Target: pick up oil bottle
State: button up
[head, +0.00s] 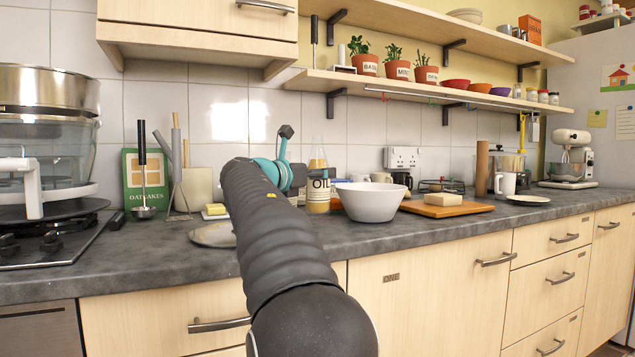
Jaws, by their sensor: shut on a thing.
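The oil bottle (318,204) stands upright near the back of the grey counter, left of the white bowl. It has a clear neck, yellowish contents and a white label reading OIL. My arm reaches up from the front, and my gripper (304,176) is at the bottle's left side, at about label height. It is shut on the bottle, though the arm partly hides the fingers. I cannot tell whether the bottle's base touches the counter.
A white bowl (371,201) stands close to the bottle's right. An orange board (446,209) with a pale block (433,199) lies further right. A grey plate (213,235) and an oatcakes box (143,180) are left. A shelf (430,90) hangs above.

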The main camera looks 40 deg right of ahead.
jog(key=s+d+r, duration=0.2)
jog(key=s+r, duration=0.5)
jog(key=s, duration=0.4)
jog(key=shift+s+r+p, duration=0.15)
jog(key=shift+s+p, duration=0.15)
jog(key=shift+p, duration=0.05)
